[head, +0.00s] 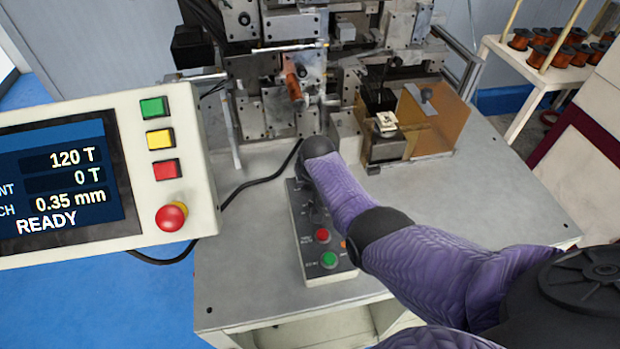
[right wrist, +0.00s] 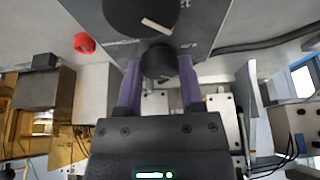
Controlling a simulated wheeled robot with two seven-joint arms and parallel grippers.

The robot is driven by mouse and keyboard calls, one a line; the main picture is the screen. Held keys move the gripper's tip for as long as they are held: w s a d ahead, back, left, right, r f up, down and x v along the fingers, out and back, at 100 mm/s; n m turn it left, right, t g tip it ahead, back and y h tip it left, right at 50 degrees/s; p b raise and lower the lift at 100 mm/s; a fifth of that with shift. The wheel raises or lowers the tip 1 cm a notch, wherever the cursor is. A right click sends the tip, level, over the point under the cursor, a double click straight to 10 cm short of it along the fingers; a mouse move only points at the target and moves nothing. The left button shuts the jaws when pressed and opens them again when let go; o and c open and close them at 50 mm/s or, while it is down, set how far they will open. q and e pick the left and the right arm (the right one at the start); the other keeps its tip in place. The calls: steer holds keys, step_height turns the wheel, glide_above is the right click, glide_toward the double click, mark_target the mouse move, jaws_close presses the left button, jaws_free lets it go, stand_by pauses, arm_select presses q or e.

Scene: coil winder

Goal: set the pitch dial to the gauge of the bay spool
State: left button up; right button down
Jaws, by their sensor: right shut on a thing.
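The control box (head: 329,262) on the table carries a red and a green button. My right arm reaches over it, and in the head view its dark hand (head: 316,208) hides the dial area. In the right wrist view, my right gripper (right wrist: 160,75) is shut on a small black knob (right wrist: 158,60) on the grey box. A larger black dial (right wrist: 142,14) with a white pointer mark is beyond it. The screen (head: 66,180) reads 120 T, 0 T, 0.35 mm and READY. The bay holds a white label (head: 387,121), too small to read. My left gripper is not in view.
The winder (head: 290,60) with a copper-coloured part (head: 292,82) stands behind the box. An amber panel (head: 433,118) stands beside the bay. A shelf (head: 520,66) with several copper spools (head: 561,55) is at the back right. The table's right side is clear.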

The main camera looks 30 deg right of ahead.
steer(key=shift+c, duration=1.1)
jaws_free()
steer(key=p+v, duration=0.6)
steer(key=v, duration=0.4)
